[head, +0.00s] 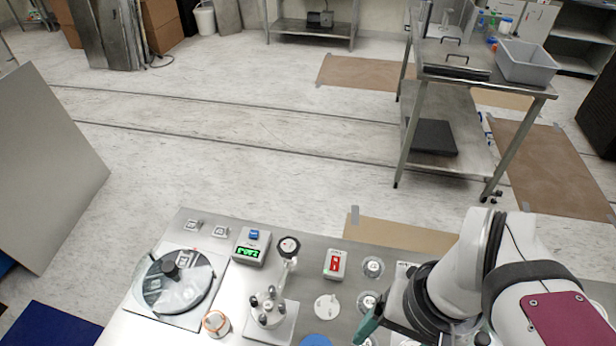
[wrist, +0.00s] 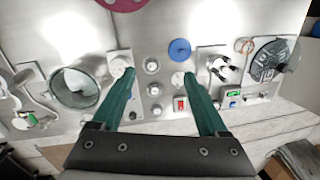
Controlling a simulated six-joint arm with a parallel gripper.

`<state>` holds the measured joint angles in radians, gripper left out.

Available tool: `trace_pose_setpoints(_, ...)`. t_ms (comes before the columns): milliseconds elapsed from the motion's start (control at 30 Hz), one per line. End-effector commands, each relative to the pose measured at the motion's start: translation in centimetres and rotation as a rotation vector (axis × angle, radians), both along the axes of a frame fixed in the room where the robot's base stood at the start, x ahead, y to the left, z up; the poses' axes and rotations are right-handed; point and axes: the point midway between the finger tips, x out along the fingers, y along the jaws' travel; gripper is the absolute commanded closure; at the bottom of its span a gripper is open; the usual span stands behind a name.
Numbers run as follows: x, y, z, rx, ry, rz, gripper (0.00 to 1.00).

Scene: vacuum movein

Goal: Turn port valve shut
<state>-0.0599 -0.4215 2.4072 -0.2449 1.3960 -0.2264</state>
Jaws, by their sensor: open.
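My gripper (head: 369,325) is at the lower right of the bench in the head view, where only part of its green fingers shows. In the wrist view my gripper (wrist: 158,74) has its two green fingers wide apart with nothing held between them. I cannot tell for sure which fitting is the port valve. A three-knobbed fitting (head: 268,311) with a gauge stands left of my gripper; it also shows in the wrist view (wrist: 222,68). Round metal fittings (wrist: 152,65) stand in a row between the fingers. A large round port (wrist: 75,88) lies left of them.
A glass-lidded round chamber (head: 145,283) is at the bench's left. A green display box (head: 250,250), a red switch (head: 334,264), a white disc (head: 326,306), a blue disc (head: 316,341) and a copper ring (head: 215,322) are spread around. A wheeled cart (head: 412,120) stands beyond.

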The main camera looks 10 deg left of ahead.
Motion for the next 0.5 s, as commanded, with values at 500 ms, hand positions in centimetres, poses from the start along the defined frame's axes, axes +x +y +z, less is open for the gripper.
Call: trace_pose_setpoints(500, 22.8, 20.5, -2.8, -0.043, -0.168, 2.236, 0.04)
